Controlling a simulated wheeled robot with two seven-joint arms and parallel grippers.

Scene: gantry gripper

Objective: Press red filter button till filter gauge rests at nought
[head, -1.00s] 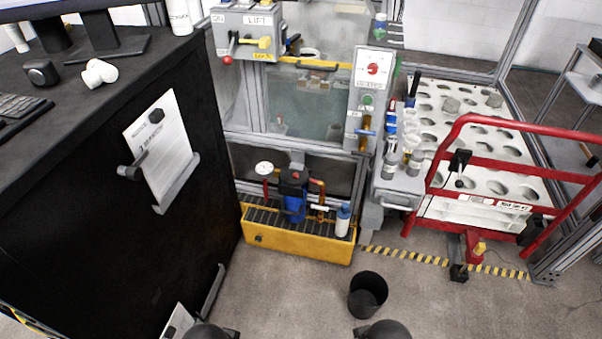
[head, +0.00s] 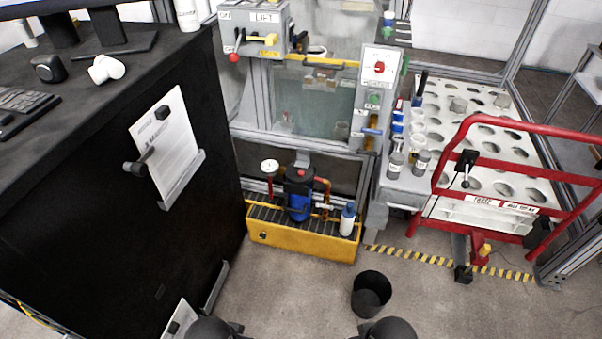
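The filter has a blue bowl (head: 298,205) and a black head (head: 299,178). It stands upright in a yellow tray (head: 300,241) low in front of the gantry frame. A small red spot on top of the head looks like the red filter button (head: 302,172), but it is too small to be sure. The round white filter gauge (head: 270,166) sits on a red pipe to the left of the filter; its needle cannot be read. Neither gripper is in view; only dark rounded parts of my arms show at the bottom edge.
A black cabinet (head: 100,190) fills the left side. A white bottle (head: 347,220) stands at the tray's right end. A black bin (head: 371,294) stands on the floor in front. A red-railed cart (head: 520,128) is at right. The floor before the tray is mostly clear.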

